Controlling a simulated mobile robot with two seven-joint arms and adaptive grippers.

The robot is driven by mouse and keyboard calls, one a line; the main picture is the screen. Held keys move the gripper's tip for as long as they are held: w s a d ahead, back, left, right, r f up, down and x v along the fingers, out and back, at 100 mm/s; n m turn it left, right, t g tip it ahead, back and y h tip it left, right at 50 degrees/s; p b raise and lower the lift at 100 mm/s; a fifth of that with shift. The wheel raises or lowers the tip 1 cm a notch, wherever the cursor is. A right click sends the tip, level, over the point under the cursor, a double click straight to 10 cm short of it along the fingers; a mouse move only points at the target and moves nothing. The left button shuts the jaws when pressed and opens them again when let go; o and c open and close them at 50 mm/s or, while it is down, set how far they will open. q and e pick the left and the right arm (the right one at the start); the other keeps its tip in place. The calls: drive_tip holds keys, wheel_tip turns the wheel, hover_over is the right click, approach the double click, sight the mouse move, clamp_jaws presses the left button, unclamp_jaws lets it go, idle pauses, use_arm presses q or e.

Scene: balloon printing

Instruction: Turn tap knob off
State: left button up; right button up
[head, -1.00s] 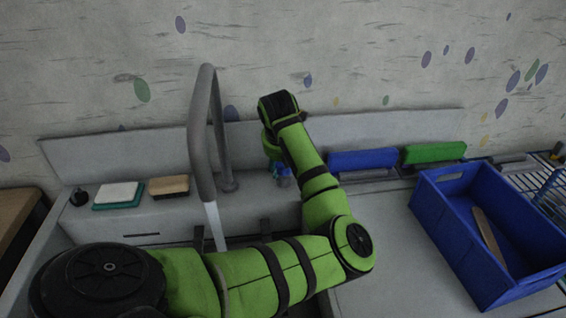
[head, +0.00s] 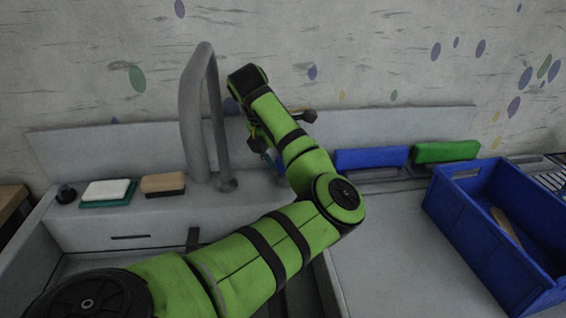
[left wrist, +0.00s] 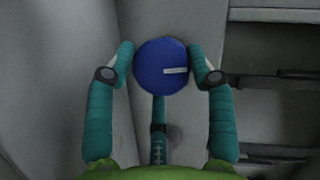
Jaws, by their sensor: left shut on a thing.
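The tap knob (left wrist: 160,66) is a round blue disc with a short white mark pointing right in the left wrist view. My left gripper (left wrist: 165,56) has one teal finger on each side of it and is shut on it. In the head view my left gripper (head: 268,152) is at the back of the sink, right of the tap, and my arm mostly hides the knob. The grey tap (head: 192,115) has a tall arched spout. No water stream shows below its end. My right gripper is not in view.
A white and green sponge (head: 107,192) and a brown brush (head: 163,184) lie on the left ledge. A blue block (head: 370,158) and a green block (head: 445,151) are at the back right. A blue crate (head: 470,215) stands at right.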

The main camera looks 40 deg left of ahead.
use_arm(q)
drive_tip(key=shift+w+r+m+h, duration=0.25)
drive_tip(key=shift+r+m+h, duration=0.05)
drive_tip(key=shift+m, duration=0.5)
drive_tip(key=shift+d, duration=0.1)
drive_tip(key=o, duration=0.8)
drive_tip(key=shift+o, duration=1.4)
drive_tip(key=shift+w+d+f, duration=0.1)
drive_tip(key=shift+d, duration=0.1)
drive_tip(key=shift+a, duration=0.15)
wheel_tip(320, 180, up, 10)
